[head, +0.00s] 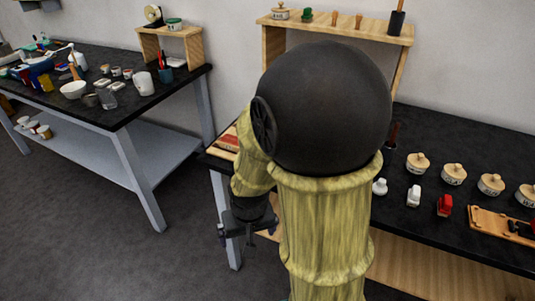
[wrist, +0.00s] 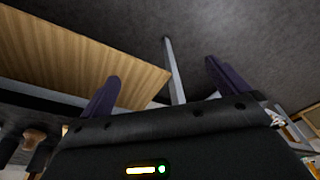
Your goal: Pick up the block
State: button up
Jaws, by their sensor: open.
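I cannot tell any block for certain in either view. A small red object (head: 444,205) stands on the right-hand black table (head: 405,240), but I cannot tell whether it is a block. My gripper (head: 237,237) hangs low beside that table's left end in the head view, partly behind my arm. In the wrist view my gripper (wrist: 163,72) shows two dark, separated fingers with nothing between them. A wooden panel and a grey leg lie beyond the fingers. My arm hides much of the right-hand table's middle.
Several lidded jars (head: 454,174) and small white items (head: 414,196) stand on the right-hand table, with a wooden tray (head: 490,225) at its right. A wooden shelf (head: 345,27) stands behind. The left table (head: 100,118) is cluttered. Grey floor (head: 100,225) is clear.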

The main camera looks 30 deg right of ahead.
jog(key=w+d+f+m+h+p, duration=0.1)
jog(key=w+d+f+m+h, duration=0.5)
jog(key=f, duration=0.4)
jog(key=w+a+r+m+t+h, duration=0.1)
jog(key=w+r+m+t+h, duration=0.1)
jog(key=w+r+t+h, duration=0.4)
jog(key=w+r+t+p, duration=0.1)
jog(key=w+r, duration=0.3)
jog(key=r, duration=0.2)
jog(key=shift+w+r+m+t, duration=0.2)
jog(key=shift+m+t, duration=0.1)
jog(key=shift+t, duration=0.1)
jog(key=p+x, duration=0.1)
jog(key=x, duration=1.1)
jog(key=shift+d, duration=0.2)
